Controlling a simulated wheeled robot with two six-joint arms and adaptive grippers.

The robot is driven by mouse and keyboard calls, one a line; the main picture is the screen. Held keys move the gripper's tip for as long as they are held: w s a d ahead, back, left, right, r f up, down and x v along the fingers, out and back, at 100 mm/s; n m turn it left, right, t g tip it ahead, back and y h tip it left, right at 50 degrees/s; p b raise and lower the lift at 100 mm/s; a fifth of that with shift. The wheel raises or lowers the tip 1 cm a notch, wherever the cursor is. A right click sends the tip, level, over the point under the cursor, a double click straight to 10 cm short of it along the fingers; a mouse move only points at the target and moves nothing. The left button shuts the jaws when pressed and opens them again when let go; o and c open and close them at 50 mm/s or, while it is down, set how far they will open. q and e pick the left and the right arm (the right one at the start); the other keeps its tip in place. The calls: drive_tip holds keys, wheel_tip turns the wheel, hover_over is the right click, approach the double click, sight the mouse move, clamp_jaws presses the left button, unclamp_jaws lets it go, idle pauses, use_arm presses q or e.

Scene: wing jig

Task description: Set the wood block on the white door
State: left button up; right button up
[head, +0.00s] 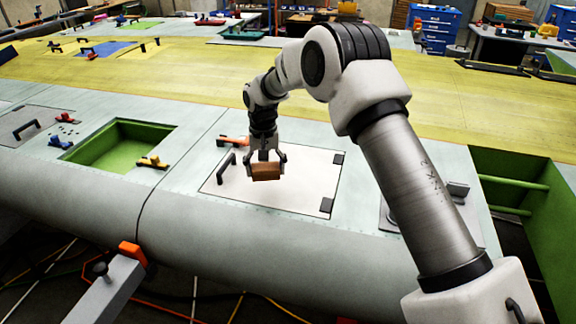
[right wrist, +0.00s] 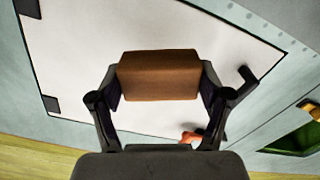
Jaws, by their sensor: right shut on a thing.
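The brown wood block (head: 266,172) is between the fingers of my right gripper (head: 266,163), which is shut on it. The block also shows level in the right wrist view (right wrist: 159,75), with a finger on each end. The white door (head: 300,188) lies on the pale green wing, with a black handle at its left and two black hinges at its right. The block is over the left half of the door; whether it touches the surface I cannot tell. The door fills much of the right wrist view (right wrist: 90,50) behind the block. My left gripper is not in view.
An orange clamp (head: 233,141) sits at the door's upper left edge. A green open bay (head: 120,146) with a yellow clamp (head: 152,162) lies to the left. A larger open bay (head: 510,185) is at the right. The door's right half is bare.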

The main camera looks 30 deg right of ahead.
drive_tip(key=p, duration=0.2)
hover_over(287, 183)
drive_tip(key=shift+w+a+f, duration=0.1)
drive_tip(key=shift+w+f, duration=0.05)
drive_tip(key=shift+f, duration=0.55)
drive_tip(key=shift+f+p, duration=0.35)
drive_tip(key=shift+p, duration=0.15)
drive_tip(key=shift+s+f+p, duration=0.15)
drive_tip(key=shift+f+p, duration=0.3)
drive_tip(key=shift+f, duration=0.1)
drive_tip(key=shift+s+f+p, duration=0.15)
drive_tip(key=shift+f+p, duration=0.25)
drive_tip(key=shift+f, duration=0.5)
drive_tip(key=o, duration=1.1)
drive_tip(key=shift+w+f, duration=0.1)
drive_tip(key=shift+w, duration=0.05)
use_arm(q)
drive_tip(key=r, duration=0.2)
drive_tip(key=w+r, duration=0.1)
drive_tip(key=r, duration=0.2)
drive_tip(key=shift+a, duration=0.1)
